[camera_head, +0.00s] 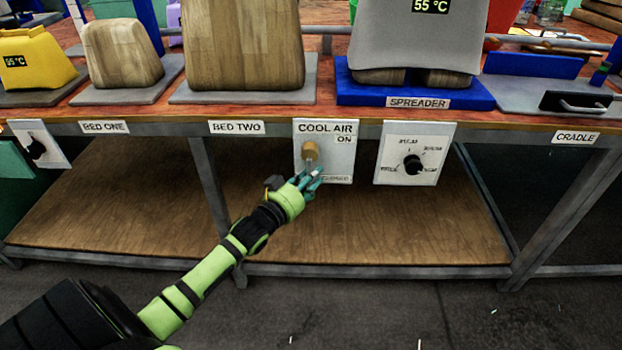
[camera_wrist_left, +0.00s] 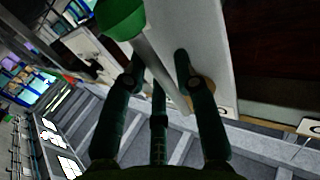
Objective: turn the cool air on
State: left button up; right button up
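The white COOL AIR panel (camera_head: 340,165) hangs below the table's front edge, with ON printed at its upper right. A tan round mount (camera_head: 309,149) on it carries a grey lever shaft (camera_head: 311,163). In the left wrist view the shaft (camera_wrist_left: 161,72) ends in a green knob (camera_wrist_left: 122,18), cut off at the top. My left gripper (camera_head: 310,181) is at the panel's lower part, over the lever's lower end. In the left wrist view its dark fingers (camera_wrist_left: 158,72) are spread, with the shaft passing between them; contact is unclear. My right gripper is not in view.
A dial panel (camera_head: 417,152) with a black knob is just right of the COOL AIR panel. Another knob panel (camera_head: 40,143) is at far left. Presses, including a grey one (camera_head: 415,40), stand on the table above. A wooden lower shelf (camera_head: 380,232) is bare.

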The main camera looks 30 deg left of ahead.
pick_arm(q)
grip_shut()
